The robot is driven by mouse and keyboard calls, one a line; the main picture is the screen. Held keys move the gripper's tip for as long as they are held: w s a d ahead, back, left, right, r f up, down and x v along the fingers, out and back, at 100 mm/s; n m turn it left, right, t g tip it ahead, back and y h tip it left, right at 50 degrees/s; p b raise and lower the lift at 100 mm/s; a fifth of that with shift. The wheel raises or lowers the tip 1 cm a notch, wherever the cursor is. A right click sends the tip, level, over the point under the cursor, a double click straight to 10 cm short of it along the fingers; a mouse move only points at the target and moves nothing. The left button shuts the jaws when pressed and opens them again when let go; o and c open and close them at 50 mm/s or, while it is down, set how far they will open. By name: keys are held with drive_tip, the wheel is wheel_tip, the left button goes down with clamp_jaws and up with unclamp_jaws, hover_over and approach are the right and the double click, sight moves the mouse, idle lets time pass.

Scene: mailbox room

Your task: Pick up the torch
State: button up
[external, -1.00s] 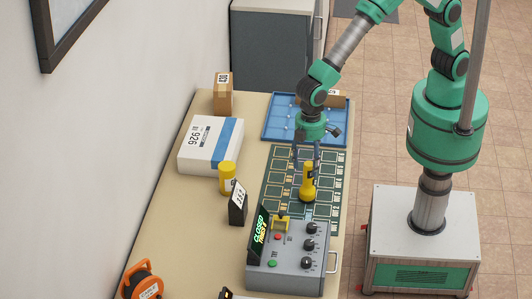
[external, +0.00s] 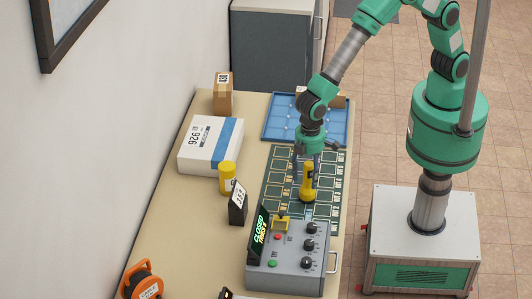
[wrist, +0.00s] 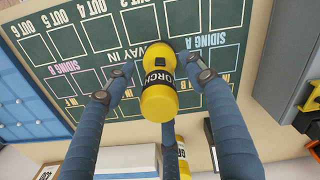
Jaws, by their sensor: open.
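The yellow torch (external: 308,188) with a black label stands upright on the dark green marked board (external: 272,196), behind the grey control box. In the wrist view the torch (wrist: 158,100) shows its "TORCH" label and sits between my blue-grey fingers. My gripper (external: 306,172) points down over the torch with its fingers around the torch's upper part. In the wrist view my gripper (wrist: 160,85) is open, with fingers spread on both sides and gaps to the torch.
The grey control box (external: 290,262) with knobs stands close in front of the torch. A black label stand (external: 238,205), a yellow canister (external: 227,177) and a white-blue box (external: 205,150) are to the left. A blue tray (external: 270,125) lies behind.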

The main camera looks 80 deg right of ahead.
drive_tip(key=shift+f, duration=1.25)
drive_tip(key=shift+c, duration=0.2)
clamp_jaws()
drive_tip(key=shift+r, duration=0.8)
wheel_tip(320, 180, up, 2)
drive_tip(key=shift+r, duration=0.2)
drive_tip(key=s+d+r+p, duration=0.1)
drive_tip(key=s+d, duration=1)
drive_tip(key=shift+s, duration=0.4)
